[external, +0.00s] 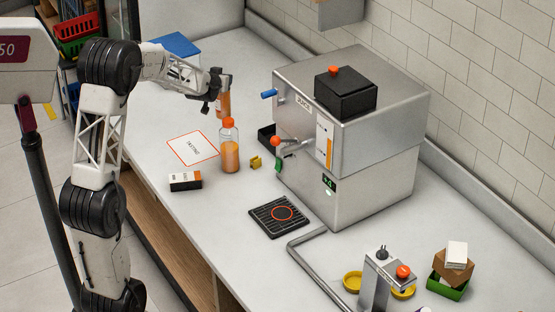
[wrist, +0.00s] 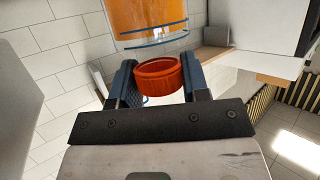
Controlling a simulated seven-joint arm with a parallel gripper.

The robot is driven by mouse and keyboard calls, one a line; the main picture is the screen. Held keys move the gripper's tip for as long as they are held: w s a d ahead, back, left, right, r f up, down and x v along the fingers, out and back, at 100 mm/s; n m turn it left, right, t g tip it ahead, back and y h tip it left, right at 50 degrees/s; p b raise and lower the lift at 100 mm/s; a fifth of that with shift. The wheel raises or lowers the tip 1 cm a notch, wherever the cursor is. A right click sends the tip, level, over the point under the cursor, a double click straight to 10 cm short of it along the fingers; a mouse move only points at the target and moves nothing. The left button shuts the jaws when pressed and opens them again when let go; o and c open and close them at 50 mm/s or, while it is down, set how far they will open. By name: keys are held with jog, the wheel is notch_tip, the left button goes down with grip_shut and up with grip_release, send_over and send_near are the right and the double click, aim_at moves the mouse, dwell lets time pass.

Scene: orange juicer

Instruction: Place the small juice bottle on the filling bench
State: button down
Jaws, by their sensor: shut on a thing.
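My gripper (external: 220,84) is over the far left part of the white bench (external: 232,62), shut on a small orange bottle (external: 223,104). In the wrist view, an orange-red cap (wrist: 158,80) sits between the two fingers (wrist: 157,88), with a clear bottle of orange juice (wrist: 148,16) in line beyond it, cut off by the frame edge. Whether the held bottle's base touches the bench is hidden in the external view. A taller bottle of orange juice with an orange cap (external: 230,155) stands upright on the bench, in front of the held one.
A steel juicer (external: 345,180) stands right of the bottles. A "tasting" card (external: 193,148), a small black and white box (external: 185,181) and a yellow block (external: 255,162) lie near the standing bottle. A black ribbed mat (external: 262,216) lies before the juicer. A blue box (external: 175,45) stands behind my arm.

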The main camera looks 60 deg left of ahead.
jog(key=w+d+r, duration=0.1)
jog(key=w+r, duration=0.2)
jog(key=r, duration=0.9)
notch_tip(320, 180, down, 15)
jog(key=d, duration=0.2)
jog(key=shift+s+d+f, duration=0.15)
jog(key=shift+s+d, duration=0.05)
jog(key=shift+d, duration=0.05)
dwell(0.4)
dwell(0.4)
